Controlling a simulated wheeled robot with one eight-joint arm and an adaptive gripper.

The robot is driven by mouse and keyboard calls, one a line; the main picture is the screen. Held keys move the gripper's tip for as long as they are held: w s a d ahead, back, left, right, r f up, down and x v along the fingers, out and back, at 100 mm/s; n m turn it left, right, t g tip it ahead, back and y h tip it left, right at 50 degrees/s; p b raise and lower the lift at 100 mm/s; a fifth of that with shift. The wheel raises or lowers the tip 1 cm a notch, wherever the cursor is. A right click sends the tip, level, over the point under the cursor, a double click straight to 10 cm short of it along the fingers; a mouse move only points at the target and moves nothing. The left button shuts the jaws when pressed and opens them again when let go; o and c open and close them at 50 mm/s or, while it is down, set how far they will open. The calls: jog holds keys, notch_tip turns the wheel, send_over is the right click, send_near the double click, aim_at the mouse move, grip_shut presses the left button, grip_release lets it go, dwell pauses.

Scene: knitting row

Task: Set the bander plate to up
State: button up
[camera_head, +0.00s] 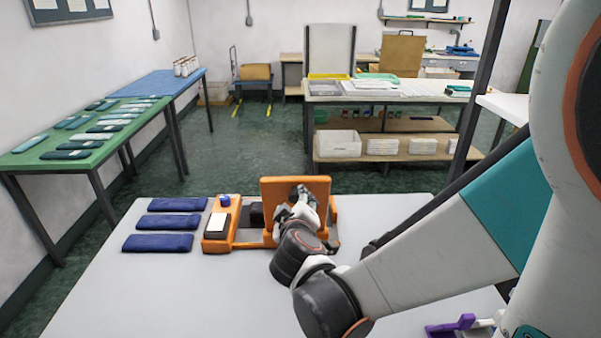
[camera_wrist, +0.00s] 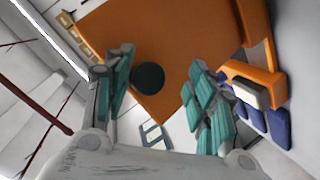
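The orange bander machine (camera_head: 216,238) sits on the light grey table. Its flat orange plate (camera_head: 270,188) stands raised, close to upright, at the machine's right part; any slight lean is hard to judge. My gripper (camera_head: 303,200) is in front of the plate and hides its middle and lower part. In the wrist view the plate (camera_wrist: 170,50) fills the upper middle, with a dark round knob or pad (camera_wrist: 148,76) on it. My gripper (camera_wrist: 158,90) is open there, its teal-padded fingers apart on either side of the dark round part. Contact with the plate cannot be told.
Several dark blue folded bands (camera_head: 158,243) lie left of the machine. A blue button (camera_head: 225,200) and a white pad (camera_head: 219,219) are on its left part. A purple item (camera_head: 462,324) lies at the table's front right. The table's front left (camera_head: 120,300) is clear.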

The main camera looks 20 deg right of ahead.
jog(key=v, duration=1.2)
jog(key=shift+f, duration=0.1)
dwell(0.4)
jog(key=s+f+m+g+y, duration=0.2)
jog(key=s+m+g+y, duration=0.2)
jog(key=s, duration=0.5)
jog(key=shift+a+f+g+y, duration=0.4)
jog(key=shift+g+y, duration=0.4)
jog(key=shift+g, duration=0.3)
dwell(1.1)
